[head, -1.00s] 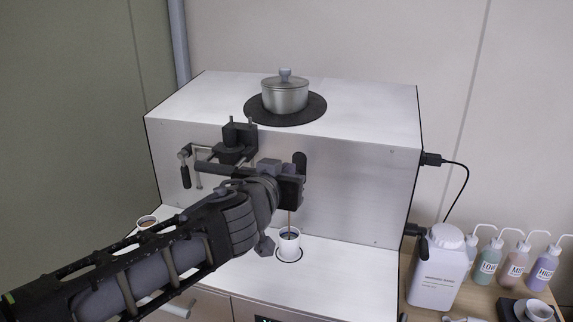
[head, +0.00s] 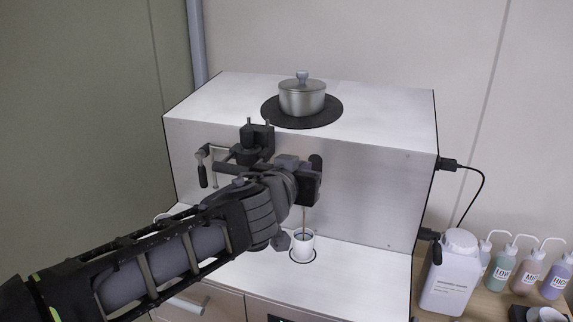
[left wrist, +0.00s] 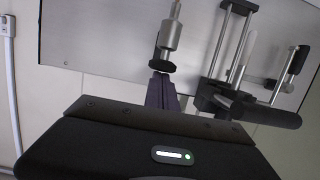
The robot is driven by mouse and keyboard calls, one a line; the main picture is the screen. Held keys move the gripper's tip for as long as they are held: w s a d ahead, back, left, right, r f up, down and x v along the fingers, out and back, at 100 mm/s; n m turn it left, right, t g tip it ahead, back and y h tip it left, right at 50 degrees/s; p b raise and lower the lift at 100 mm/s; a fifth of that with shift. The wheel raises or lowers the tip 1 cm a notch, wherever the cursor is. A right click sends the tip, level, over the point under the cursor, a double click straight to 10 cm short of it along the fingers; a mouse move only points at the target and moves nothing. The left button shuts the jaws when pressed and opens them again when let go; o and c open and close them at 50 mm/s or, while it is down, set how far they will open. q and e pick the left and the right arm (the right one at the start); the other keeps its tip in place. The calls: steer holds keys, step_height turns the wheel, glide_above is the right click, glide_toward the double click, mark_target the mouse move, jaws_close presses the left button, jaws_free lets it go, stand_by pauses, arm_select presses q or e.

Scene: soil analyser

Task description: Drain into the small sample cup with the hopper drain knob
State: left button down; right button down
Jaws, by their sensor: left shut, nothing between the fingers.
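The analyser (head: 380,190) is a large white box with a metal front. The small white sample cup (head: 302,248) stands upright inside a dark ring on the ledge below the front. A thin brown stream falls into it, and dark liquid shows inside. My left gripper (head: 308,186) is at the front, above the cup, and hides the outlet. In the left wrist view the shut, empty fingers (left wrist: 163,92) are at a metal fitting with a black knob (left wrist: 162,66). I cannot tell whether they touch it. My right gripper is not in view.
A lidded metal pot (head: 302,98) sits on a black disc on top. A black bracket with a crank handle (head: 202,172) projects close to my left arm. A white jug (head: 452,275) and several wash bottles (head: 502,266) stand at the right.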

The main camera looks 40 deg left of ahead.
arm_select(q)
steer(key=s+d+r, duration=0.3)
steer(key=s+r, duration=0.2)
steer(key=s, duration=0.4)
steer(key=shift+d+r, duration=0.15)
steer(key=shift+r, duration=0.05)
steer(key=shift+s, duration=0.1)
stand_by(0.5)
